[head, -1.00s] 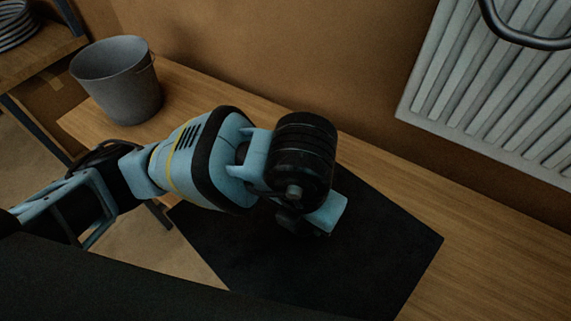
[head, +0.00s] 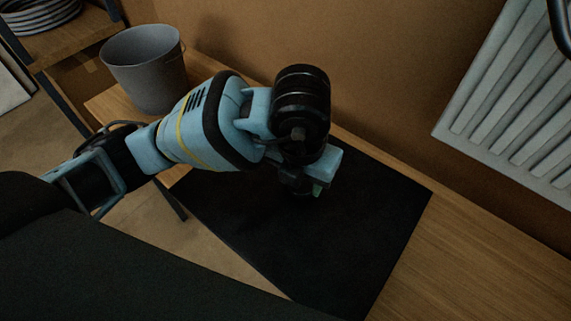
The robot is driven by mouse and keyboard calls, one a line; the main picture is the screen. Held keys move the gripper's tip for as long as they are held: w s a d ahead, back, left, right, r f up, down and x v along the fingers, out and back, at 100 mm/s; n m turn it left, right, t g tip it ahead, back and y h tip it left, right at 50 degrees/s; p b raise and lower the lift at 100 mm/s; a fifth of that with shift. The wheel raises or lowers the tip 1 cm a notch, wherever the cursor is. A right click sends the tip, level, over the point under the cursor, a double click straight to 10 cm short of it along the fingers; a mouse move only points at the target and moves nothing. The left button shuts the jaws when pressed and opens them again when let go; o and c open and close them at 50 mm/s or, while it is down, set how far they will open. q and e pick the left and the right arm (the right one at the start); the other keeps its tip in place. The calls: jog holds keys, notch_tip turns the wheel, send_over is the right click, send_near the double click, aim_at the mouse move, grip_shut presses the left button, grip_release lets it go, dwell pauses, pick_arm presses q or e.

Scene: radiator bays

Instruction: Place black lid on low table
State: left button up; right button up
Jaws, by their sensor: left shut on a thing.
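The low table (head: 440,270) is a wooden top along the brown wall, with a black mat (head: 330,255) lying on it. My left gripper (head: 314,192) is over the far part of the mat, pointing down, mostly hidden under its own wrist. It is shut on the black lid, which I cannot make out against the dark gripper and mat. A small green bit shows at the fingertips. I cannot tell whether the held thing touches the mat. My right gripper is not in view.
A grey bucket (head: 147,75) stands on the table's far left end. A white radiator (head: 515,95) hangs on the wall at the right. A shelf at the upper left holds a coiled grey hose (head: 38,14). The near part of the mat is clear.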

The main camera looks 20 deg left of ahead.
pick_arm(q)
jog(key=w+a, duration=0.3)
jog(key=a, duration=0.1)
jog(key=shift+w+f, duration=0.2)
jog(key=shift+w, duration=0.2)
jog(key=shift+w+a, duration=0.25)
jog(key=shift+w+a+f, duration=0.1)
jog(key=shift+f, duration=0.8)
jog(key=shift+w+a+f, duration=0.1)
jog(key=shift+f, duration=0.8)
jog(key=o, duration=1.3)
jog(key=shift+f, duration=0.15)
notch_tip(320, 180, up, 12)
jog(key=s+p, duration=0.1)
jog(key=shift+s, duration=0.3)
jog(key=shift+a, duration=0.1)
